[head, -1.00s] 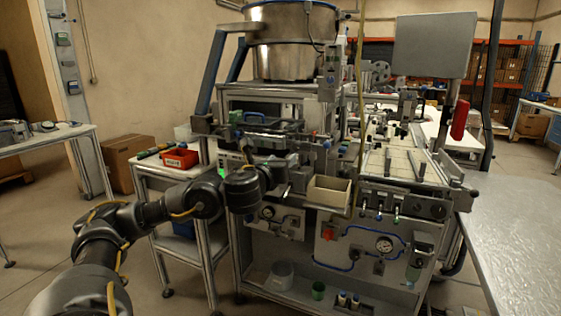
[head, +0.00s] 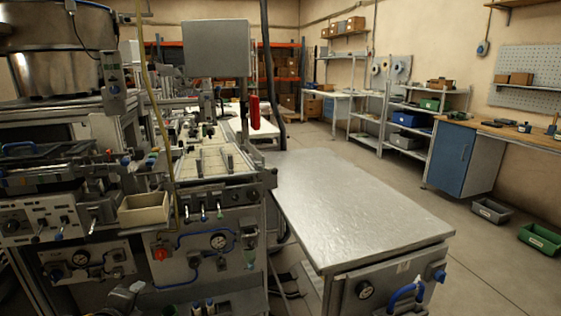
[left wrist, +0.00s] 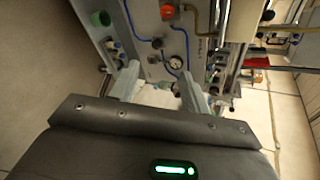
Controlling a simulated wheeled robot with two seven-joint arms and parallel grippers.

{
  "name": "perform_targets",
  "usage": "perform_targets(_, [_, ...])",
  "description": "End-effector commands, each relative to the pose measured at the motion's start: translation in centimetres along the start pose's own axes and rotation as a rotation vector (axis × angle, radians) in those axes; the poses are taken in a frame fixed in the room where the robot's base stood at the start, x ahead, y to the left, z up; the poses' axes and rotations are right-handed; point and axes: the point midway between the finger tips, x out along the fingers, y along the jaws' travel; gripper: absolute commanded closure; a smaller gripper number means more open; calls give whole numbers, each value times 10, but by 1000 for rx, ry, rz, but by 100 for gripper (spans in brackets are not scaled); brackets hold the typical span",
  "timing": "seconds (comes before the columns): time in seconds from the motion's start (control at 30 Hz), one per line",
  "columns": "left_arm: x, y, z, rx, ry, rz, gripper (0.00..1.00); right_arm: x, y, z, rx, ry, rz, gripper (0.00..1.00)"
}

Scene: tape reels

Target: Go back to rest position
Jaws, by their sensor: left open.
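My left gripper (left wrist: 158,90) shows in the left wrist view with its two pale fingers apart and nothing between them. It faces the lower front of the machine, where a round gauge (left wrist: 176,62), a red knob (left wrist: 167,12) and blue hoses show beyond the fingers. The fingers look clear of the panel. My right gripper is in neither view.
The machine's front panel (head: 190,245) and beige bin (head: 143,209) stand at left in the head view. A bare metal table (head: 350,205) is at centre right. A grey bin (head: 491,211) and a green bin (head: 540,238) lie on the open floor at right.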

Motion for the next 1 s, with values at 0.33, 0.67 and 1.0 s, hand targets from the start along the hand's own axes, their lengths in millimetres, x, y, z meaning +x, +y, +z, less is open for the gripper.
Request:
perform_targets(0.33, [-82,185,-116,-972,-14,513,53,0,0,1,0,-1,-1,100])
perform_targets(0.67, [-167,272,-158,-1492,-278,827,53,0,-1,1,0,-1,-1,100])
perform_targets(1.0, [-115,341,-190,-1490,-323,877,53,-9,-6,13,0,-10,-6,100])
